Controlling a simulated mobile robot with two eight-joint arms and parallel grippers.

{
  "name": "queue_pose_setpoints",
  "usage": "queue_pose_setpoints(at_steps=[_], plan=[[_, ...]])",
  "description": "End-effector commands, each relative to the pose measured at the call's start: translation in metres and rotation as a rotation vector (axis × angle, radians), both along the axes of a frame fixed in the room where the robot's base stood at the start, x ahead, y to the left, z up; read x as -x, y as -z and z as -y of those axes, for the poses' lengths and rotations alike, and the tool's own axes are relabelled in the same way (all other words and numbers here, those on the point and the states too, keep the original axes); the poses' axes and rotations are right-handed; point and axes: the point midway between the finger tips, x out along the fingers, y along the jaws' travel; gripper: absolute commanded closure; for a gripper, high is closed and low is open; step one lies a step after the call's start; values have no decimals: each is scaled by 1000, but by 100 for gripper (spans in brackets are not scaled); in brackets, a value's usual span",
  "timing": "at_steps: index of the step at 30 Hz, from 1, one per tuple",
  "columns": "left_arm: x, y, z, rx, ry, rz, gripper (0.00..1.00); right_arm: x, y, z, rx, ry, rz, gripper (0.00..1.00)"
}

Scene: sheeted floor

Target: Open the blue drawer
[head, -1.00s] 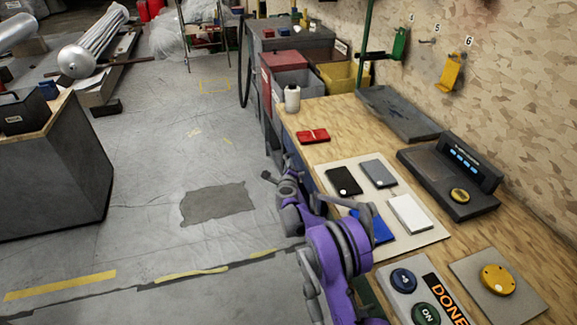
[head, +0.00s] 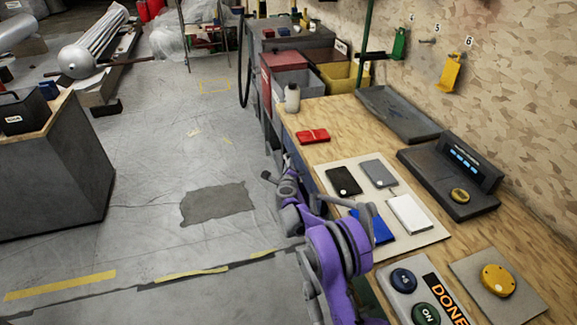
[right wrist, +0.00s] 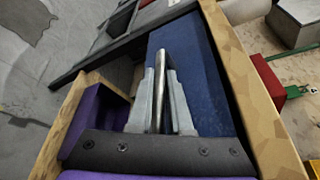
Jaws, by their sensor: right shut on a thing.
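The blue drawer (right wrist: 205,85) fills the middle of the right wrist view, under the bench's wooden edge. A shiny metal bar handle (right wrist: 158,85) stands out from its front. My right gripper (right wrist: 162,72) has one finger on each side of this handle and is shut on it. In the head view my purple right arm reaches along the bench's front side, and its gripper end (head: 287,185) is low beside the bench. The arm and the bench top hide most of the drawer there. I cannot tell how far the drawer stands out. My left gripper is out of view.
A grey cabinet (head: 60,165) stands at left. The floor (head: 130,190) between is clear.

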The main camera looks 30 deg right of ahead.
Motion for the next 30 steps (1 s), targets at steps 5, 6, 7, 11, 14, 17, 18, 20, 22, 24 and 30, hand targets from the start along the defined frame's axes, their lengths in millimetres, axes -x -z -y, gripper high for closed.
queue_pose_setpoints(at_steps=[5, 6, 7, 11, 14, 17, 18, 20, 22, 24, 30], plan=[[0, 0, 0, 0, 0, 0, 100, 0, 1, -1, -1, -1, -1, 100], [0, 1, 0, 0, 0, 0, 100, 0, 1, -2, 0, -1, 0, 100], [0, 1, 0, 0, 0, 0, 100, -1, 1, -4, 0, -1, 0, 100], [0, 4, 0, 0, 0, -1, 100, -3, 1, -15, -2, -2, 0, 100], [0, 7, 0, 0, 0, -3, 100, -7, 2, -31, -3, -4, 0, 100], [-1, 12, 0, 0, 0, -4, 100, -13, 2, -52, -2, -5, 0, 100], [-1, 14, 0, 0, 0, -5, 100, -15, 3, -62, -1, -7, -1, 100], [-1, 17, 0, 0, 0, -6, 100, -19, 3, -77, -2, -7, -1, 100], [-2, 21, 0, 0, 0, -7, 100, -23, 3, -96, -2, -7, -1, 100], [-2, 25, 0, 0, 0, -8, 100, -27, 3, -115, -3, -6, -1, 100], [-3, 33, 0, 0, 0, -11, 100, -39, 2, -164, -1, -6, -1, 100]])
